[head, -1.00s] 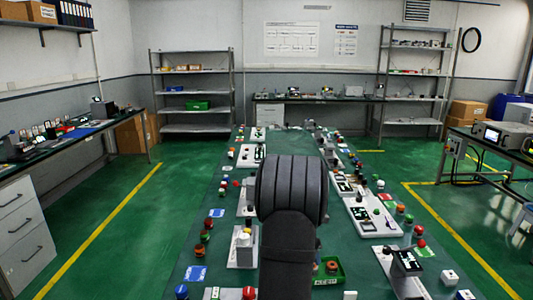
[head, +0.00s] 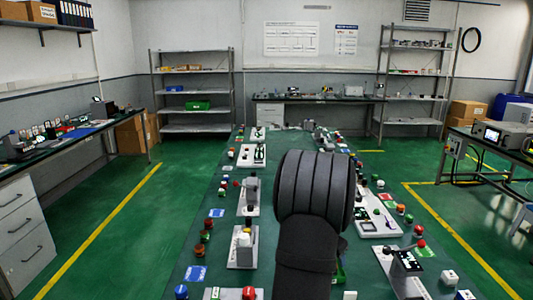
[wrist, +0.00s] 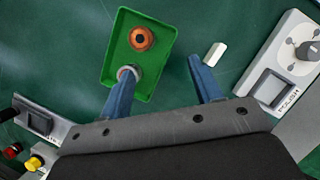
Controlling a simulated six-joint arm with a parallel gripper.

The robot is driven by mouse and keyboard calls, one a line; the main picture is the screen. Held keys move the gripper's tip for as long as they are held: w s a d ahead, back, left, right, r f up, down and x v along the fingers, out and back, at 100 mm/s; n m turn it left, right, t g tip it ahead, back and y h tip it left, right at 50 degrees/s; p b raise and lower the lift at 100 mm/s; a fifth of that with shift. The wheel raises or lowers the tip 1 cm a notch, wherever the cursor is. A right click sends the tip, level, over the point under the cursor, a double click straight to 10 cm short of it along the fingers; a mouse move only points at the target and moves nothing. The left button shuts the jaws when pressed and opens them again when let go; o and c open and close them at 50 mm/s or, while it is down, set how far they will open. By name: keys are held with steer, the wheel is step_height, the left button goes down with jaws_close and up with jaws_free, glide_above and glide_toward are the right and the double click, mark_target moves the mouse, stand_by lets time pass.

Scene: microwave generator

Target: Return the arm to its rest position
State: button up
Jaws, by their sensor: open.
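My gripper (wrist: 163,88) shows in the wrist view with two blue fingers spread apart and nothing between them. The left finger overlaps the near edge of a green tray (wrist: 113,53); whether it touches cannot be told. In the tray are an orange round part (wrist: 141,39) and a part with a grey-and-red ring (wrist: 126,73), partly hidden by the left finger. In the head view my dark arm stands over the middle of the long green table (head: 210,250) and hides the gripper and most of the tray.
A small white block (wrist: 214,54) lies right of the tray. A grey device with a knob (wrist: 296,58) is at the right, and a module with red and yellow buttons (wrist: 37,125) at the lower left. Boards and coloured buttons line both table sides.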

steer(key=s+d+r+m+g, duration=0.1)
steer(key=s+d+m, duration=0.2)
steer(key=s, duration=0.7)
steer(key=s+d+r+m+g+h, duration=0.1)
steer(key=s+d+r+m+g, duration=0.2)
steer(key=s, duration=0.7)
steer(key=s+d+m, duration=0.4)
steer(key=s, duration=0.6)
steer(key=w+a+f, duration=0.1)
steer(key=w, duration=0.1)
steer(key=w+a+f, duration=0.1)
steer(key=w+f, duration=0.1)
steer(key=w, duration=0.1)
steer(key=w+a+f, duration=0.1)
steer(key=w, duration=0.1)
steer(key=shift+w+a+f, duration=0.15)
steer(key=shift+a+f, duration=0.2)
steer(key=shift+w+a+f, duration=0.3)
steer(key=shift+w+f, duration=0.1)
steer(key=shift+w, duration=0.2)
steer(key=s+d+r, duration=0.4)
steer(key=s+r, duration=0.1)
steer(key=s, duration=0.3)
steer(key=w+n+t, duration=0.1)
steer(key=w+n, duration=0.2)
steer(key=w, duration=0.6)
steer(key=shift+a+r+n+t, duration=0.2)
steer(key=shift+a+n+t, duration=0.05)
steer(key=shift+n+t, duration=0.05)
steer(key=shift+s, duration=0.2)
